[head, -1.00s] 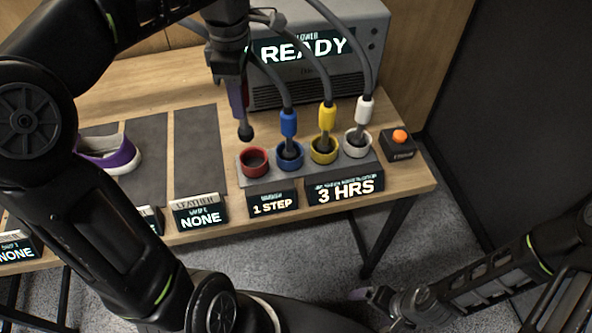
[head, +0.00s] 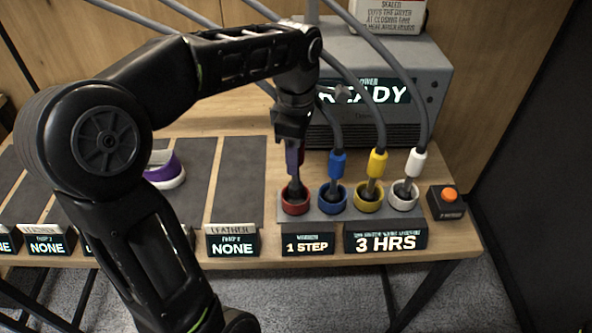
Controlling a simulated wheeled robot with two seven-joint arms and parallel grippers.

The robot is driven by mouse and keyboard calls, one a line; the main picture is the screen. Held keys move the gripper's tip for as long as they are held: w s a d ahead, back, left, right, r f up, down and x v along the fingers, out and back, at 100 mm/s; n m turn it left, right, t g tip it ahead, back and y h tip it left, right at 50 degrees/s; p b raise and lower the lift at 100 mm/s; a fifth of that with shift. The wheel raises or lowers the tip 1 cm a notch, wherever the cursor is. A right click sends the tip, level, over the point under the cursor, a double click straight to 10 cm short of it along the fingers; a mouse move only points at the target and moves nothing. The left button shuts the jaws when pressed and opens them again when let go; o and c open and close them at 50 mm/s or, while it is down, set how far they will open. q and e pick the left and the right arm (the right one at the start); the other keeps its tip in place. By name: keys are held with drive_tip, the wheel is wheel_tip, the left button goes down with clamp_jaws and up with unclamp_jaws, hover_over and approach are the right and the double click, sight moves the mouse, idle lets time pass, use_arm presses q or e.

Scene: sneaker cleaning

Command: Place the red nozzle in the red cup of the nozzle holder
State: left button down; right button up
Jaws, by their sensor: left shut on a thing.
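The nozzle holder (head: 316,214) is a grey block near the table's front edge with red, blue, yellow and white cups. My left gripper (head: 293,150) is shut on the red nozzle, above the red cup (head: 296,207). The nozzle's dark tip (head: 294,190) points down into the red cup's opening; how deep it sits I cannot tell. Most of the nozzle's red part is hidden by the gripper fingers. The blue nozzle (head: 337,164), yellow nozzle (head: 377,163) and white nozzle (head: 416,162) stand in their matching cups. My right gripper is not in view.
The grey blower (head: 440,100) reading READY stands behind the holder, with hoses rising from the nozzles. A black box with an orange button (head: 449,195) is at the right. A purple and white sneaker (head: 165,170) lies left, partly behind my arm. Signs line the front edge.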

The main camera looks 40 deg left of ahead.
sight(296, 182)
use_arm(q)
drive_tip(key=shift+f, duration=0.1)
wheel_tip(296, 182, down, 4)
drive_tip(key=shift+r, duration=0.2)
idle(0.3)
drive_tip(key=shift+f, duration=0.15)
drive_tip(key=c, duration=1)
unclamp_jaws()
